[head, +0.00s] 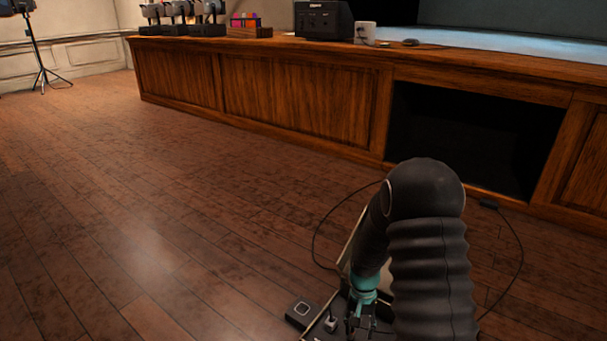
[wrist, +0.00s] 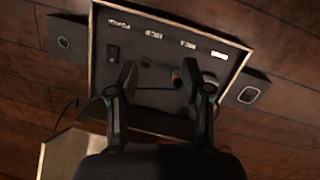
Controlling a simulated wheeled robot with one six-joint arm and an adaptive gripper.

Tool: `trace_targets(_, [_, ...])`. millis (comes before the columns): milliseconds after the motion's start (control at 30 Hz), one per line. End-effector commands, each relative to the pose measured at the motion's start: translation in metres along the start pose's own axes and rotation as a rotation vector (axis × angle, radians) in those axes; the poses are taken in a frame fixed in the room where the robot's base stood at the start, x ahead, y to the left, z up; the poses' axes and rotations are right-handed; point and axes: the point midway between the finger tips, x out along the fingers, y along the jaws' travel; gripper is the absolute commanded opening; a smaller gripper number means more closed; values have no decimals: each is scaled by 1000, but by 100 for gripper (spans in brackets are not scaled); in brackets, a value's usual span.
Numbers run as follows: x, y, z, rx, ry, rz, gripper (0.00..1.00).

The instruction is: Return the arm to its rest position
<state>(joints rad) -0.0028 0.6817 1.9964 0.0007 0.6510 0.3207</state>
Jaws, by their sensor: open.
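My arm shows in the head view at the lower right, folded down in front of the wooden desk. My gripper (wrist: 160,80) shows in the wrist view with its two dark fingers spread apart and nothing between them. Below the fingers is a dark panel (wrist: 160,50) with a pale rim, a row of white labels and a small switch. I cannot tell how far the fingertips are above the panel. In the head view the gripper is largely hidden behind my arm.
The long wooden desk (head: 290,85) runs across the back, with a dark opening (head: 470,135) at right. A tripod (head: 42,60) is far left. The floor at left is clear.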

Motion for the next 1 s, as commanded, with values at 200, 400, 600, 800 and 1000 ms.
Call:
trace_targets(200, [-63,12,36,-91,11,-3,50])
trace_targets(400, [-129,26,77,-173,50,-12,50])
trace_targets(600, [-188,39,118,-237,111,-23,50])
trace_targets(800, [-240,53,159,-282,186,-33,50])
trace_targets(1000, [-284,66,199,-310,279,-46,50])
